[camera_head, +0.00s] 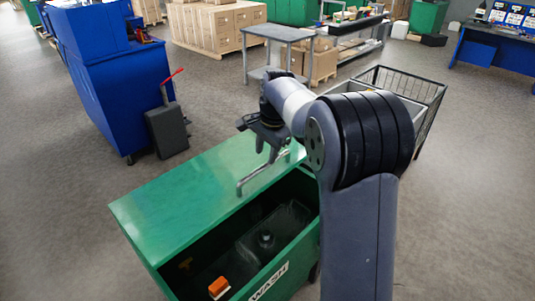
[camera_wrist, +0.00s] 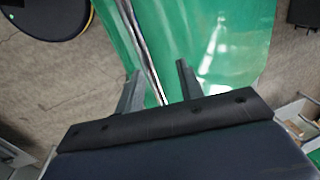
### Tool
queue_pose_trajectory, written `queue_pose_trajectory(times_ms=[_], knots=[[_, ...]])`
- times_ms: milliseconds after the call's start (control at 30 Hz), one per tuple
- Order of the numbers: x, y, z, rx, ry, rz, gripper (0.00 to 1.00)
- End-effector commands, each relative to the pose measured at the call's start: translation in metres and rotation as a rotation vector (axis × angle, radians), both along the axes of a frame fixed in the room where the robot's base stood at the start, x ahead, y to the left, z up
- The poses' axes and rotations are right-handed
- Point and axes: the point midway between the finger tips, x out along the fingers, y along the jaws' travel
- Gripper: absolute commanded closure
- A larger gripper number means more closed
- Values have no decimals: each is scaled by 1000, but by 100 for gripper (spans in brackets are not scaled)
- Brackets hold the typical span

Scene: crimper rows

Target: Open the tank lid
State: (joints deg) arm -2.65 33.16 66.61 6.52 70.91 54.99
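The green wash tank (camera_head: 270,283) stands low in front of me in the head view, with "WASH" on its front. Its green lid (camera_head: 180,205) lies over the back; the front is uncovered and shows a dark inside. A grey bar handle (camera_head: 262,175) is at the lid's front edge. My gripper (camera_head: 265,150) is just above and behind the handle. In the wrist view my gripper (camera_wrist: 158,82) is open, its two fingers apart above the green lid (camera_wrist: 225,40). A thin light strip runs between them; I cannot tell whether it is the handle or an edge.
An orange block (camera_head: 218,287) and dark parts lie inside the tank. A grey table (camera_head: 278,35) and a wire cart (camera_head: 415,85) stand behind. The floor at right is clear.

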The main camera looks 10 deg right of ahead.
Motion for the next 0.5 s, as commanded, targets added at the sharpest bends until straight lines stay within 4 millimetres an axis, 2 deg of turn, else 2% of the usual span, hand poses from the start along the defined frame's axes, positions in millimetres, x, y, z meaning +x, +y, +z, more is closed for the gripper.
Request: queue_pose_trajectory(times_ms=[500], knots=[[8,6,35,0,-1,-1,64]])
